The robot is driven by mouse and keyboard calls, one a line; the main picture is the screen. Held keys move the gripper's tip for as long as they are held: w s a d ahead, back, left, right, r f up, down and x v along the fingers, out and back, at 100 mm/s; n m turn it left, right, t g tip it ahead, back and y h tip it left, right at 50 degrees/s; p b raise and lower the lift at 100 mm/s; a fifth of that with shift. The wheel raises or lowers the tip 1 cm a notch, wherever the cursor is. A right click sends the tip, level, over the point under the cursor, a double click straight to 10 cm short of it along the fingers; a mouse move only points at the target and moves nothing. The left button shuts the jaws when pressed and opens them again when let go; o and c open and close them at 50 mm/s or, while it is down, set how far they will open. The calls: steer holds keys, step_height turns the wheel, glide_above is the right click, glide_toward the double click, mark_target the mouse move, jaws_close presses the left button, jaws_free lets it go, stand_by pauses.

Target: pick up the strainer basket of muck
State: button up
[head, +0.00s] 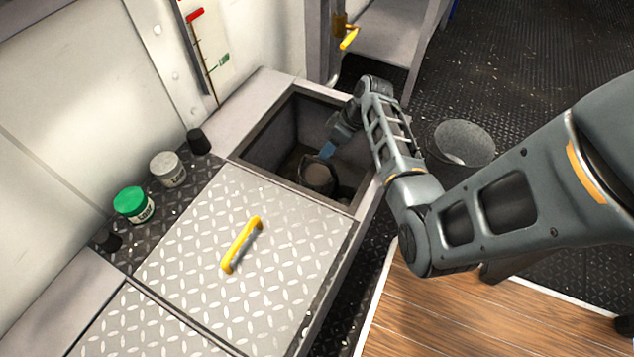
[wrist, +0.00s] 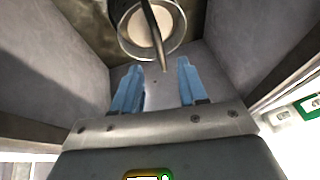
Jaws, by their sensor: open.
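The strainer basket (head: 317,178) is a dark round pot with greyish-brown muck inside, low in the open square well (head: 268,142) in the deck box. In the wrist view the basket (wrist: 148,27) shows at the top, with a thin dark handle arching over its pale contents. My gripper (head: 328,151) reaches down into the well at the basket's far side. In the wrist view my gripper (wrist: 158,68) has its two blue fingers apart, with the handle's lower end between or just beyond their tips. I cannot tell whether they touch it. Nothing is held.
A chequer-plate lid (head: 190,240) with a yellow handle (head: 242,244) covers the box beside the well. A green-lidded tub (head: 134,204) and a grey-lidded tub (head: 167,170) stand by the wall. A grey bucket (head: 462,142) stands right of the well, behind my arm.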

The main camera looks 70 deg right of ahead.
mark_target(319, 160)
steer(key=b+x, duration=0.3)
steer(key=x, duration=0.4)
steer(key=shift+w+f+b, duration=0.2)
steer(key=shift+f+b, duration=0.05)
steer(key=shift+b, duration=0.1)
steer(key=shift+r, duration=0.1)
jaws_close()
